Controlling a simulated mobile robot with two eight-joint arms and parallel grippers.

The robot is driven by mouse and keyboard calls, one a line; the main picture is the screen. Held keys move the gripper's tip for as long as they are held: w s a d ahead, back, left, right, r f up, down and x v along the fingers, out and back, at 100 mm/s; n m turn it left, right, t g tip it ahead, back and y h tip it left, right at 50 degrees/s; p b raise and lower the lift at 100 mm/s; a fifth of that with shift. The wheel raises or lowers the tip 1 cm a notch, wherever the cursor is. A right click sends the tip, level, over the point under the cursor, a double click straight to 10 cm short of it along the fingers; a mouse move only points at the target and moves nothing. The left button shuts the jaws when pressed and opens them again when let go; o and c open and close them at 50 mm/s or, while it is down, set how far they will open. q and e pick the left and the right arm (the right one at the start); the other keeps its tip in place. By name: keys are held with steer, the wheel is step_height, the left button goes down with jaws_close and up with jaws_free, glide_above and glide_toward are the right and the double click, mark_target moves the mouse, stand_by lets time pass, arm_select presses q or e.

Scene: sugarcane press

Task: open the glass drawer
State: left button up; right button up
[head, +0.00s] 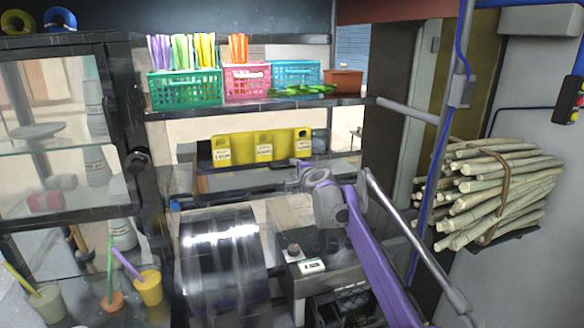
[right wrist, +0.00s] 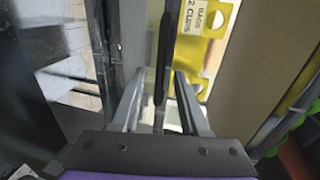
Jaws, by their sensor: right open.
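A shallow glass-fronted drawer with dark edges (head: 240,180) is in the head view, under the yellow dispensers. It looks shut. My right gripper (head: 299,167) is in front of its right part, coming from the lower right. In the right wrist view, the right gripper's (right wrist: 160,76) two fingers are apart. A dark narrow bar (right wrist: 161,62), perhaps the drawer's handle or edge, runs between the fingertips. I cannot tell whether the fingers touch it. My left gripper is not in view.
Yellow dispensers (head: 263,147) stand just above. Coloured baskets (head: 185,87) sit on the upper shelf. A glass cabinet (head: 60,147) is at left, a dark roller machine (head: 222,262) below, and cane bundles (head: 490,195) at right.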

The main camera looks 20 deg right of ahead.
steer(key=shift+x, duration=1.35)
jaws_close()
stand_by(0.5)
